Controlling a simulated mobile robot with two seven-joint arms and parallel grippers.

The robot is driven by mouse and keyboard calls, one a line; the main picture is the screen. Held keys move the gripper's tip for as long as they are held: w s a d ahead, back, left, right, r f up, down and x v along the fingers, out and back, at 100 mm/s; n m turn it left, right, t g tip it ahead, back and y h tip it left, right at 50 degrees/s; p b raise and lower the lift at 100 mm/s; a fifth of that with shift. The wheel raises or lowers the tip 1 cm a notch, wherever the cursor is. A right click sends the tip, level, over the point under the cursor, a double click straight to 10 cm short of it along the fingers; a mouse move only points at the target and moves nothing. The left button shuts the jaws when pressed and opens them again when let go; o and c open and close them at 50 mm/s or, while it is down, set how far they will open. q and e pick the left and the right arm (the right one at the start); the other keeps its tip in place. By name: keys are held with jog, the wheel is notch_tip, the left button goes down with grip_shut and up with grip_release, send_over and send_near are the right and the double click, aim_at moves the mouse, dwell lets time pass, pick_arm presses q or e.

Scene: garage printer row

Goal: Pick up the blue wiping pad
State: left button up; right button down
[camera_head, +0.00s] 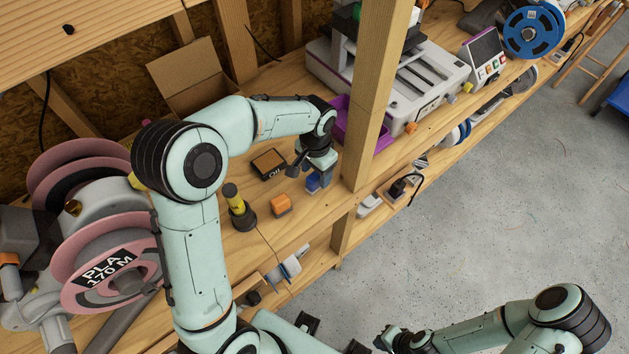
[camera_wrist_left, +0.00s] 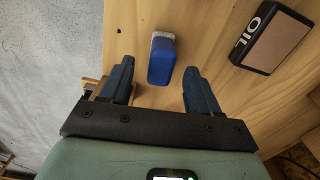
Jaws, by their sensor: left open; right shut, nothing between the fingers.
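The blue wiping pad (camera_wrist_left: 161,62) has a pale strip along its far end and stands on the wooden shelf. In the head view the pad (camera_head: 312,184) is partly hidden by my left gripper (camera_head: 320,176). My left gripper (camera_wrist_left: 159,70) is open over the pad. In the left wrist view the pad shows between the two fingertips, with a gap on each side; whether the fingers are low enough to flank it I cannot tell. My right gripper (camera_head: 383,341) is shut and empty, over the floor at the bottom of the head view.
A box marked OIL (camera_wrist_left: 271,37) lies right of the pad in the wrist view. An orange block (camera_head: 281,204) and a yellow-and-black tool (camera_head: 238,208) stand nearby. A wooden post (camera_head: 371,95) rises close to my left gripper, beside a purple bin (camera_head: 362,133).

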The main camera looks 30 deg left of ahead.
aim_at(315, 175)
pick_arm(q)
jog(key=f, duration=0.3)
jog(key=shift+s+a+f, duration=0.1)
jog(key=shift+s+f, duration=0.1)
jog(key=shift+f, duration=0.2)
pick_arm(e)
jog(key=shift+f, duration=0.1)
pick_arm(q)
jog(key=c, duration=1.1)
jog(key=shift+r, duration=0.1)
